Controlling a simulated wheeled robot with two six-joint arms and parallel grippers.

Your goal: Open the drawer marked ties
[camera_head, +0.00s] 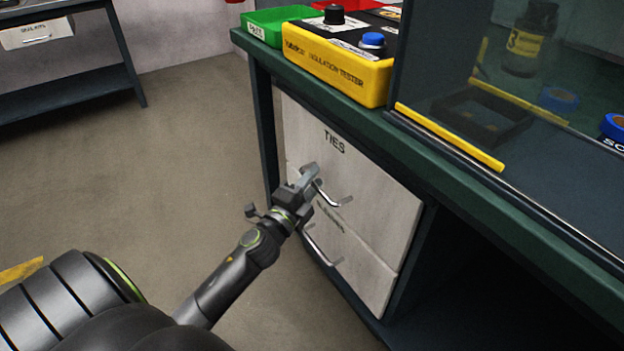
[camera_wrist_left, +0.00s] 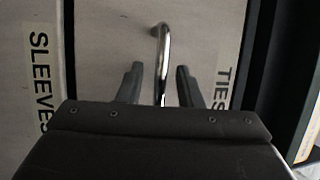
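The drawer marked TIES (camera_head: 370,178) is the upper pale front in the dark cabinet and looks shut, about level with the front below. Its metal bar handle (camera_head: 338,202) is partly covered by my left gripper (camera_head: 311,177). In the left wrist view, the handle (camera_wrist_left: 163,45) passes between the two spread fingers of the left gripper (camera_wrist_left: 160,72), with gaps visible on both sides. The TIES label (camera_wrist_left: 222,88) lies to the right there. I cannot tell how deep the fingers reach around the bar. My right gripper is not in view.
The lower drawer has its own bar handle (camera_head: 318,246), close below my gripper; its SLEEVES label (camera_wrist_left: 40,82) shows in the wrist view. A yellow insulation tester (camera_head: 340,72) and a green bin (camera_head: 275,24) stand on the bench above. The floor (camera_head: 150,170) left of the cabinet is clear.

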